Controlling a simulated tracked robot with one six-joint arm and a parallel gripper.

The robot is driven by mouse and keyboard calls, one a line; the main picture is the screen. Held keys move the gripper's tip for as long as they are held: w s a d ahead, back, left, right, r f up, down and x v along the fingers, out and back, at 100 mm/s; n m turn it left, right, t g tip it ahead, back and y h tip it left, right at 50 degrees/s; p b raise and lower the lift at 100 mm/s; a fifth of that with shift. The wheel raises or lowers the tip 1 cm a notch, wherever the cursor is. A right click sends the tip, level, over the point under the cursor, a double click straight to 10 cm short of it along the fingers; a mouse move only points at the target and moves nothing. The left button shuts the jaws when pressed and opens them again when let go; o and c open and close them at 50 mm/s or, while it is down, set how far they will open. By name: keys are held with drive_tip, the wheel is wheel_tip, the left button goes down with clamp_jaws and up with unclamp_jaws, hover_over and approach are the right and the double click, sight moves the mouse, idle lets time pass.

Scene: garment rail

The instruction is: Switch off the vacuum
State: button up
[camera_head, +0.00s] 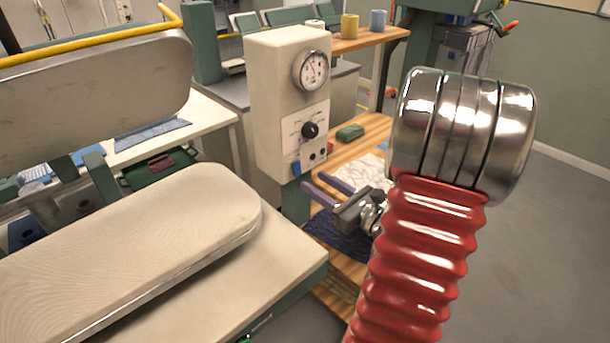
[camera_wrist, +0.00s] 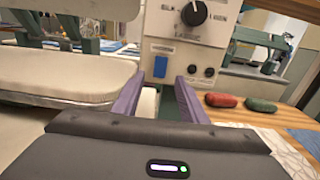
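A cream control box (camera_head: 272,95) stands near the middle of the head view, with a round gauge (camera_head: 311,70) and a black knob (camera_head: 310,129). A blue switch (camera_head: 296,167) sits low on its front panel, left of two small black sockets. In the wrist view the blue switch (camera_wrist: 160,66) shows just beyond and between the fingertips, below the knob (camera_wrist: 194,12). My gripper (camera_head: 317,183) has purple fingers, spread apart and empty, in front of the box's lower edge. The fingers (camera_wrist: 160,80) do not appear to touch the switch.
A padded pressing board (camera_head: 130,240) lies left of the box, with a raised upper pad (camera_head: 90,90) above. A wooden table (camera_head: 375,130) behind my gripper holds a green object (camera_head: 350,132) and white cloth. A red object (camera_wrist: 222,100) shows in the wrist view. Open floor lies at right.

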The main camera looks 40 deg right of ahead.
sight(298, 170)
drive_tip(key=shift+w, duration=2.75)
clamp_jaws()
